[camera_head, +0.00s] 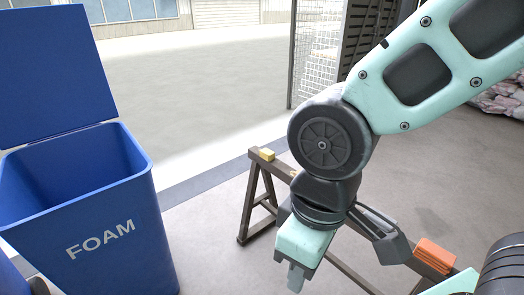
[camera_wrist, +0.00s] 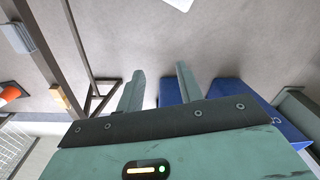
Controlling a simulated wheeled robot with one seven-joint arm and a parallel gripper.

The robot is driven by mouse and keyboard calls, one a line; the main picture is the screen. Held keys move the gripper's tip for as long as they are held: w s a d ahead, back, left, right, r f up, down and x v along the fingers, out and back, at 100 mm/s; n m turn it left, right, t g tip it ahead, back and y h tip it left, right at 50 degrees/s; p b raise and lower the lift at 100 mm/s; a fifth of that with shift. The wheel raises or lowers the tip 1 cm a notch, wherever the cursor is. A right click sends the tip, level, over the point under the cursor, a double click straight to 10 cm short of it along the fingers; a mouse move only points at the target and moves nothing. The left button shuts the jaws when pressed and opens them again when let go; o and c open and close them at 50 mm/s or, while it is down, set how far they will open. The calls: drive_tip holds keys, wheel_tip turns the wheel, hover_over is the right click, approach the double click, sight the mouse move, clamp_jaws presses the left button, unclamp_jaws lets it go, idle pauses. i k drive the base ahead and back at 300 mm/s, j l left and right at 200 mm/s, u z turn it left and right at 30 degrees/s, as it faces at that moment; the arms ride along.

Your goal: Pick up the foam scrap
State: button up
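A small yellow block (camera_head: 267,154), which looks like the foam scrap, lies on the far end of a dark sawhorse beam (camera_head: 340,265). In the wrist view a yellow-orange block (camera_wrist: 60,97) sits on the beam, left of my fingers. My gripper (camera_head: 296,280) points down in front of the sawhorse, nearer to me than the yellow block and apart from it. In the wrist view its two fingers (camera_wrist: 160,70) stand apart with nothing between them. My arm hides part of the beam.
A blue bin (camera_head: 150,195) marked FOAM stands at left with its lid (camera_head: 50,80) up. A grey piece (camera_head: 390,246) and an orange block (camera_head: 435,254) are farther along the beam. A mesh fence (camera_head: 318,50) stands behind. Floor between bin and sawhorse is clear.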

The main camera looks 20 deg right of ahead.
sight(269, 155)
drive_tip(key=i+z, duration=0.15)
drive_tip(key=i, duration=0.4)
drive_tip(key=i+j+z, duration=0.15)
drive_tip(key=i, duration=0.4)
drive_tip(key=i+j+z, duration=0.15)
drive_tip(key=i, duration=0.4)
